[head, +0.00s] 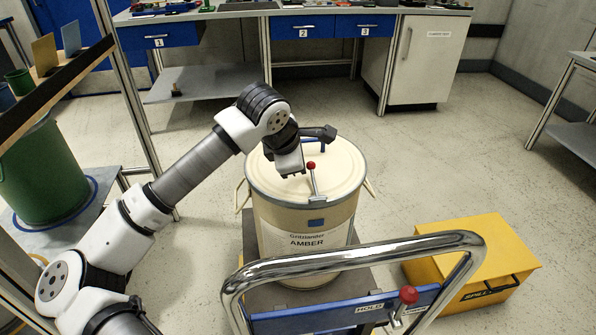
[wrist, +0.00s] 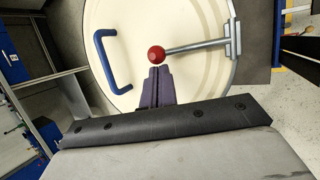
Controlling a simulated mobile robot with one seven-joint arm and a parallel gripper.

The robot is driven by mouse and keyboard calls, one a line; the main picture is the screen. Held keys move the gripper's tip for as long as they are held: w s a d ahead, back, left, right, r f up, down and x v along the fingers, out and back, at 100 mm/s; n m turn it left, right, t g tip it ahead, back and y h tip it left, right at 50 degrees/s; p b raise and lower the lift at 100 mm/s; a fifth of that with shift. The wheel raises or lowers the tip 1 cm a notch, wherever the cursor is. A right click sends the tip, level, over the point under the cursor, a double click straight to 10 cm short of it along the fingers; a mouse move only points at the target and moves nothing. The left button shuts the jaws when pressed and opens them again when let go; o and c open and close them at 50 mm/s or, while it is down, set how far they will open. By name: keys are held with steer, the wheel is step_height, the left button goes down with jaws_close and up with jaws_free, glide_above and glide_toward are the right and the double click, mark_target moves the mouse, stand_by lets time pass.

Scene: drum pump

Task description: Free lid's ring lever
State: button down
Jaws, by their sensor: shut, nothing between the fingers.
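The cream drum (head: 283,220) labelled AMBER stands on a cart, with its cream lid (head: 335,165) on and a metal ring around the rim. The ring lever (head: 313,183) is a metal rod with a red ball knob (head: 311,165), rising from a bracket at the front rim. In the wrist view the rod (wrist: 195,46) runs from the bracket at right to the red knob (wrist: 156,54). My gripper (wrist: 157,70) is shut and empty, its fingertips just beside the knob; I cannot tell whether they touch it. A blue lid handle (wrist: 112,62) lies to the left.
The cart's chrome push bar (head: 350,255) and a blue HOLD panel with a red knob (head: 408,294) stand in front. A yellow box (head: 475,262) sits at right. A green drum (head: 45,175) is at left. Floor behind the drum is clear.

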steer(key=t+b, duration=0.1)
steer(key=b, duration=0.2)
steer(key=s+t+b, duration=0.1)
steer(key=b, duration=0.2)
steer(key=t+b, duration=0.1)
steer(key=b, duration=0.2)
steer(key=shift+s+d+r+m, duration=0.2)
steer(key=shift+s+r+m, duration=0.05)
steer(key=shift+m, duration=0.05)
steer(key=t+b, duration=0.1)
steer(key=b, duration=0.1)
steer(key=s+r+t+b, duration=0.1)
steer(key=b, duration=0.2)
steer(key=s+t+b, duration=0.1)
steer(key=b, duration=0.2)
steer(key=shift+s+d+r+m+t+y, duration=0.15)
steer(key=shift+d+r+m+t+y, duration=0.15)
steer(key=shift+m+t, duration=0.1)
steer(key=shift+s+r+t+b, duration=0.2)
steer(key=shift+t+b, duration=0.1)
steer(key=shift+b, duration=0.5)
steer(key=shift+s+d+r+b, duration=0.15)
steer(key=shift+s+r+b, duration=0.45)
steer(key=shift+b, duration=0.35)
steer(key=shift+s, duration=0.15)
steer(key=shift+r, duration=0.1)
steer(key=shift+r+p, duration=0.4)
steer(key=shift+r, duration=0.3)
steer(key=shift+r, duration=0.1)
